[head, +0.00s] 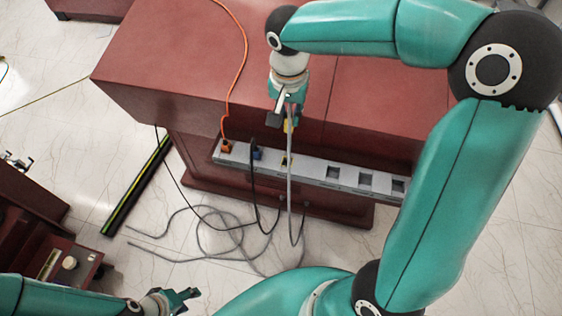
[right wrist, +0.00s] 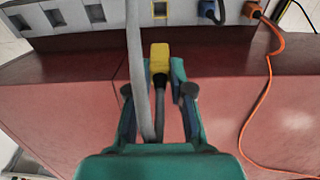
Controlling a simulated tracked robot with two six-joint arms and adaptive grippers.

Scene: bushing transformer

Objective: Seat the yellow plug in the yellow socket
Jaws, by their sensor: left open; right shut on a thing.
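The yellow plug (head: 288,126) is held by my right gripper (head: 287,107), above and behind the socket strip and apart from it. In the right wrist view the plug (right wrist: 159,58) sticks out ahead of the fingers (right wrist: 157,92), its dark rear running back between them. The yellow socket (head: 286,160) is empty, with a yellow-edged opening; it also shows in the right wrist view (right wrist: 159,10), nearly straight ahead of the plug. A grey cable passes in front of the strip in both views. My left gripper (head: 180,299) is open and empty at lower left.
The grey strip (head: 312,170) holds an orange plug (head: 226,146) and a blue plug (head: 257,154), left of the yellow socket. Several empty sockets lie to its right. The red-brown cabinet (head: 180,65) stands behind. Loose cables (head: 205,235) lie on the floor in front.

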